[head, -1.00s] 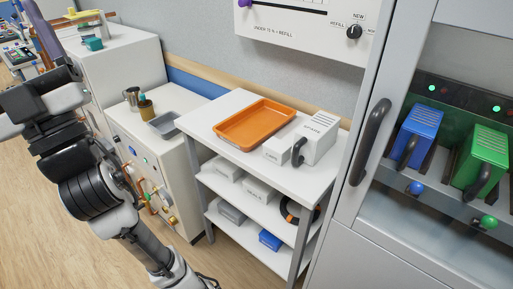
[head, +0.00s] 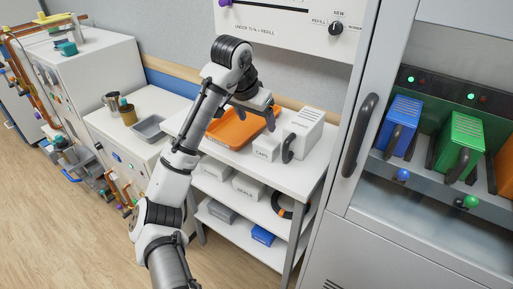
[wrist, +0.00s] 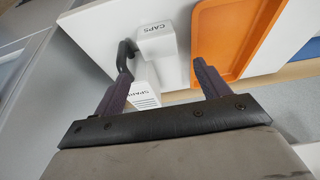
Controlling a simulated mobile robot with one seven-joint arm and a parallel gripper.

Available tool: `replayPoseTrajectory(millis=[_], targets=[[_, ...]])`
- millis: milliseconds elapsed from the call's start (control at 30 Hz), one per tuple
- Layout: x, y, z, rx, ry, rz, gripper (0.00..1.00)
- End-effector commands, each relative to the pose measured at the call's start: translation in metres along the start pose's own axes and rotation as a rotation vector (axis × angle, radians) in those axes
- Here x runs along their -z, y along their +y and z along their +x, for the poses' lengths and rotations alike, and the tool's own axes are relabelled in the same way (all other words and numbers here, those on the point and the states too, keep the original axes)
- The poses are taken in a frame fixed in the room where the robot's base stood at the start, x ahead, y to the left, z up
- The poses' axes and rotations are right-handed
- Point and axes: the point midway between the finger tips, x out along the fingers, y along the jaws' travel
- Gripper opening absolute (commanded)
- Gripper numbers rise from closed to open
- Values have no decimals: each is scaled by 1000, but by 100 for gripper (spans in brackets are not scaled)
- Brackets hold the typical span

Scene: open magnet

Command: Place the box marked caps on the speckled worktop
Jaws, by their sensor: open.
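The small white box marked CAPS (head: 265,148) stands on the white shelf unit's top, between the orange tray and the larger SPARE box. It also shows in the wrist view (wrist: 157,40), ahead of the fingers and apart from them. My gripper (head: 256,113) is open and empty above the shelf top, over the tray's right side and close to the CAPS box. Its two dark fingers are spread in the wrist view (wrist: 161,72). A low white cabinet (head: 103,122) stands left of the shelf; I cannot make out speckles on its top.
The orange tray (head: 225,133) lies left of the CAPS box. The SPARE box (head: 308,128) with a dark handle stands right of it. A tall cabinet door handle (head: 360,135) is at right.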

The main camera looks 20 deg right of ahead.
Motion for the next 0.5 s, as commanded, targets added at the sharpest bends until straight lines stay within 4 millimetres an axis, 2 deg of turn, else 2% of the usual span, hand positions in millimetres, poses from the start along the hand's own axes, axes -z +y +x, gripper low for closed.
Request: replayPoseTrajectory(millis=[300,500], targets=[[-2,3,58,-8,-7,0,75],[-1,1,81,-3,-3,1,75]])
